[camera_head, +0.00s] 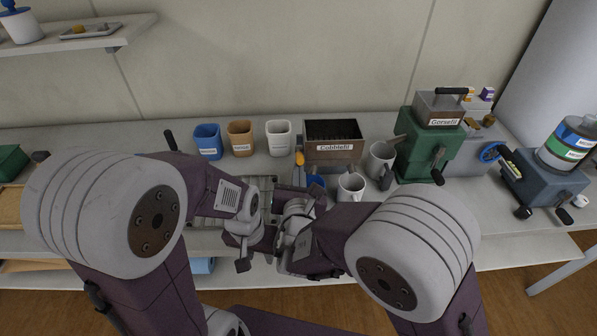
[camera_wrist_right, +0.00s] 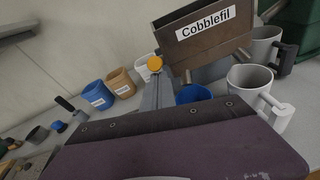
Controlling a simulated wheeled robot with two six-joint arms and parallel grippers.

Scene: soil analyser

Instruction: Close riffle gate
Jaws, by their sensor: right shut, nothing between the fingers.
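The riffle box labelled "Cobblefil" (camera_head: 334,146) stands on the bench, open at the top and dark inside. A grey upright with an orange knob (camera_head: 299,158) is at its left side. In the right wrist view the box (camera_wrist_right: 206,38) looms tilted, with the orange knob (camera_wrist_right: 154,63) at its lower left. I cannot tell the gate's position. My right gripper (camera_head: 298,208) is in front of the box, shut and empty, largely hidden by my arm. My left gripper (camera_head: 243,263) is lower left of it; its fingers are unclear.
Blue (camera_head: 207,142), orange (camera_head: 240,139) and white (camera_head: 278,138) cups stand left of the box. My two arms are close together at the bench front.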

